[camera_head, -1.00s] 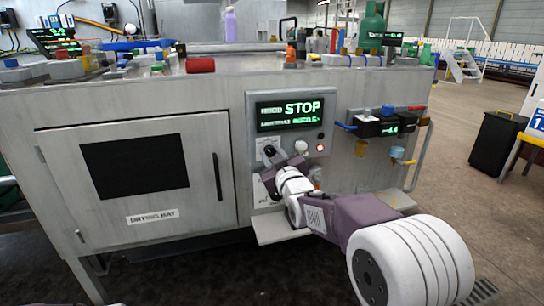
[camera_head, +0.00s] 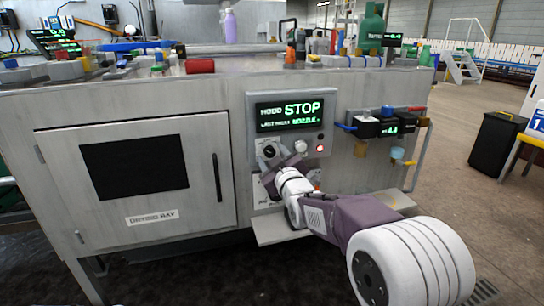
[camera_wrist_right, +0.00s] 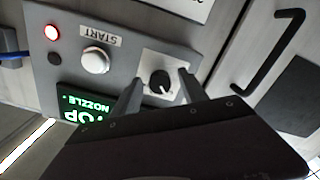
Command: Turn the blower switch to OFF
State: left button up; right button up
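The blower switch (camera_head: 269,151) is a round black knob on a light plate, low on the left of the grey control panel (camera_head: 327,136). In the right wrist view the knob (camera_wrist_right: 160,82) has a white pointer mark toward its lower side; position labels are not readable. My right gripper (camera_head: 283,164) is in front of the panel, just below and right of the knob. In the wrist view its two fingers (camera_wrist_right: 160,78) are apart, one on each side of the knob in the picture; contact is not visible. My left gripper is not in view.
A white START button (camera_head: 301,147) and a lit red light (camera_head: 320,148) sit right of the knob. A green display (camera_head: 290,113) reading STOP is above. A small ledge (camera_head: 275,232) juts out below. The drying bay door (camera_head: 200,180) is left.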

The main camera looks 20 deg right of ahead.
jog(key=s+p, duration=0.3)
jog(key=s, duration=0.6)
jog(key=shift+d, duration=0.15)
